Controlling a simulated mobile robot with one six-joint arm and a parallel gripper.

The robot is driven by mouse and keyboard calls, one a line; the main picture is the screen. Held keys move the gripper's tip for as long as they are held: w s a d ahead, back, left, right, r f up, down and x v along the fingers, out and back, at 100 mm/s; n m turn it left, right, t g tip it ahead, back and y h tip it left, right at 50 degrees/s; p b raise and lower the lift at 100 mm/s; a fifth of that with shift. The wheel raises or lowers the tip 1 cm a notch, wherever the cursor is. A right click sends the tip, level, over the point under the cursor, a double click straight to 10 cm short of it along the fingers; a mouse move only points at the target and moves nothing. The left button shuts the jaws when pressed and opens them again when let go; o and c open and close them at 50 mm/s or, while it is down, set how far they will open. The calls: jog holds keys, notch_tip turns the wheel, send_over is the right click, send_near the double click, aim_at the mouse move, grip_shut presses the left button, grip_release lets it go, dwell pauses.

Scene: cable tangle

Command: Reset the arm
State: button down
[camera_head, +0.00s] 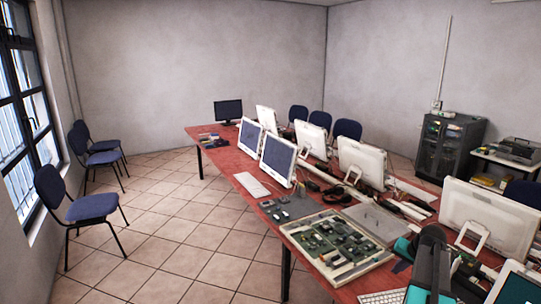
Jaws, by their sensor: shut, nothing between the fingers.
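A dark and teal part of my own arm rises at the bottom right edge of the picture, in front of the table. I cannot make out my gripper or its fingertips in this view. No cable or other object can be seen held. Dark cables (336,194) lie in a loose tangle on the red table (222,152), behind the circuit board panel.
A tray of circuit boards (334,247) and a grey flat panel (375,222) lie on the near table. Several white monitors, one of them close on the right (490,214), line the table. A white keyboard (251,185) lies farther back. Tiled floor (185,230) is open at left, beside blue chairs (92,206).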

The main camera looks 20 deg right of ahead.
jog(key=w+a+f+n+g+y, duration=0.1)
jog(key=w+a+f, duration=0.2)
jog(key=a, duration=0.5)
jog(key=w+a+f+n, duration=0.2)
jog(key=a+f, duration=0.2)
jog(key=a, duration=0.3)
jog(key=s+a+f+n+g, duration=0.1)
jog(key=s+a+f+n, duration=0.2)
jog(key=a, duration=0.9)
jog(key=s+a+f+n+g, duration=0.2)
jog(key=a+f, duration=0.4)
jog(key=a, duration=0.7)
jog(key=s+a+f+n+g, duration=0.1)
jog(key=s+a+f+n, duration=0.2)
jog(key=a, duration=0.9)
jog(key=s+f+g+b, duration=0.6)
jog(key=s+f+b, duration=0.1)
jog(key=s+f, duration=1.8)
jog(key=shift+f, duration=0.7)
jog(key=shift+d, duration=0.1)
